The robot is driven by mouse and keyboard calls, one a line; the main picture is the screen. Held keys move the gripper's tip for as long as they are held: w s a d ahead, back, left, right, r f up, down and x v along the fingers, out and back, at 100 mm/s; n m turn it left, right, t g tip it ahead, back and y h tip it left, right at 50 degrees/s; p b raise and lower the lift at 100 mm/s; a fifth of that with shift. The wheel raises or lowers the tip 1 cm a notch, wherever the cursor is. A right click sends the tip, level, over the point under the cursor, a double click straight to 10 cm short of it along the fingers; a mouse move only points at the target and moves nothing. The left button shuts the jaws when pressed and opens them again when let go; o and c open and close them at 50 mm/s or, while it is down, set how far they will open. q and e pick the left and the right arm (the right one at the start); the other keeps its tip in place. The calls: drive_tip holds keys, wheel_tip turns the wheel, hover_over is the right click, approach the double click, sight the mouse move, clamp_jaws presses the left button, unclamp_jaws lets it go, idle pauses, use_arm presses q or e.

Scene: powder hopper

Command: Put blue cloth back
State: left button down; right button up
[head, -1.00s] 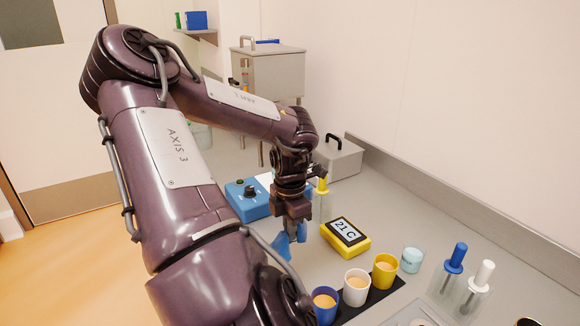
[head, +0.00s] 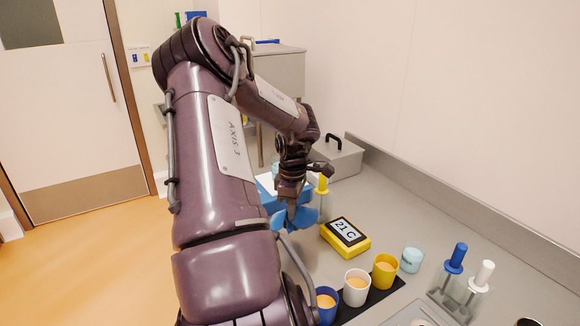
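The blue cloth (head: 298,220) hangs bunched in my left gripper (head: 291,205), over the grey worktop and just left of the yellow temperature display. The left gripper points down and its fingers look closed on the cloth, though the fingertips are partly covered by it. I cannot tell whether the lower edge of the cloth touches the worktop. My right gripper is not in view.
A blue device (head: 268,197) is partly hidden behind my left arm. The yellow display (head: 345,237) reads 21 C. Blue, white and yellow cups (head: 356,288) stand in front. A grey lidded box (head: 336,158) stands behind. Blue- and white-handled tools (head: 456,258) stand at right.

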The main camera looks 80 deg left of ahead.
use_arm(q)
drive_tip(key=d+f, duration=0.1)
drive_tip(key=f, duration=0.1)
drive_tip(key=s+d+f, duration=0.1)
drive_tip(key=f, duration=0.1)
drive_tip(key=d+f, duration=0.2)
drive_tip(key=shift+s, duration=0.2)
drive_tip(key=d, duration=0.2)
drive_tip(key=s+d+f, duration=0.1)
drive_tip(key=d, duration=0.1)
drive_tip(key=s+d, duration=0.1)
drive_tip(key=d, duration=0.2)
drive_tip(key=shift+s+f, duration=0.2)
drive_tip(key=shift+f, duration=0.2)
drive_tip(key=shift+s+d+f, duration=0.15)
drive_tip(key=shift+d+f, duration=0.15)
drive_tip(key=shift+d, duration=0.35)
drive_tip(key=c, duration=1.2)
unclamp_jaws()
